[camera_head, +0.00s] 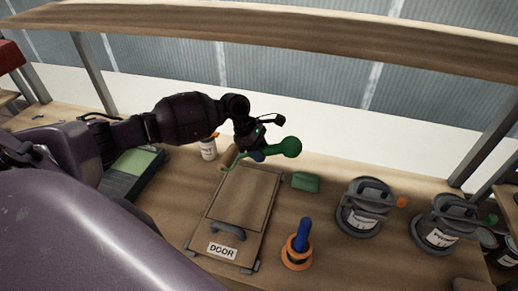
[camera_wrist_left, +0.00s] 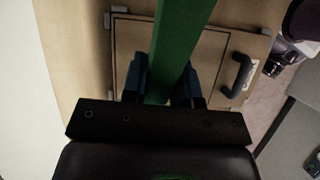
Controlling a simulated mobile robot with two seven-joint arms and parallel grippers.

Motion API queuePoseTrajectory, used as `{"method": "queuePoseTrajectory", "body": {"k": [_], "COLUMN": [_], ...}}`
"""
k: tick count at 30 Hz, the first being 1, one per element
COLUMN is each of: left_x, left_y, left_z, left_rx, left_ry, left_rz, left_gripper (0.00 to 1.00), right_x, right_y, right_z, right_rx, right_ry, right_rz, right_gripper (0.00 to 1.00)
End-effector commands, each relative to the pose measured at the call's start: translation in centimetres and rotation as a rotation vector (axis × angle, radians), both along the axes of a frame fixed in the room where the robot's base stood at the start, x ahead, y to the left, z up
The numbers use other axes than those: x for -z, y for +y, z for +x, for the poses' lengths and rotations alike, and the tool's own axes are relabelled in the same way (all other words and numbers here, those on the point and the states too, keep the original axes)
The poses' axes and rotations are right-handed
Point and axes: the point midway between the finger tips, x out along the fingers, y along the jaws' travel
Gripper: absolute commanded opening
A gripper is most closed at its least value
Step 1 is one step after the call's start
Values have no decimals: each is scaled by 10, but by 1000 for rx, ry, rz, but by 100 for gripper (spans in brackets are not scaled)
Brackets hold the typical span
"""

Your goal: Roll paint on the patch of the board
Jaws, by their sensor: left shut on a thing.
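The board (camera_head: 236,240), labelled DOOR, lies on the bench with a handle near its front edge; it also shows in the left wrist view (camera_wrist_left: 215,52). A lighter rectangular patch (camera_head: 243,197) covers its far part. My left gripper (camera_head: 258,155) is shut on the green handle of the paint roller (camera_head: 287,147), near the board's far edge. The roller's tan sleeve (camera_head: 229,156) is at the board's far left corner; I cannot tell whether it touches. In the left wrist view the green handle (camera_wrist_left: 180,45) passes between the blue fingertips. My right gripper is not in view.
A green block (camera_head: 305,182) lies right of the board. A blue-handled tool on an orange ring (camera_head: 299,246) stands nearer. Two lidded grey pots (camera_head: 363,209) (camera_head: 440,229) stand farther right. A white bottle (camera_head: 208,149) and a green-topped tray (camera_head: 133,163) are at left. A shelf (camera_head: 300,38) spans above.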

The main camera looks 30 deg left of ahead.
Motion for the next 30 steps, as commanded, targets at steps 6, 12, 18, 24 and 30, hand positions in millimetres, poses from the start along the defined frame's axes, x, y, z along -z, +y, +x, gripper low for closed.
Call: {"method": "queuePoseTrajectory", "body": {"k": [6,12,18,24,30], "left_x": [7,23,42,61,70], "left_y": [7,6,6,6,6], "left_z": [1,1,1,1,1], "left_rx": [-59,-56,-56,-55,-54], "left_ry": [0,1,1,-2,-1], "left_rz": [-2,-2,-2,-2,-2], "left_gripper": [0,0,0,0,0], "right_x": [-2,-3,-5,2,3], "right_y": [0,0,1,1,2], "right_z": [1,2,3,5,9], "right_rx": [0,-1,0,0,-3], "right_ry": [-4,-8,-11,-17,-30], "right_rz": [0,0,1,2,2], "right_gripper": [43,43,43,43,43]}}
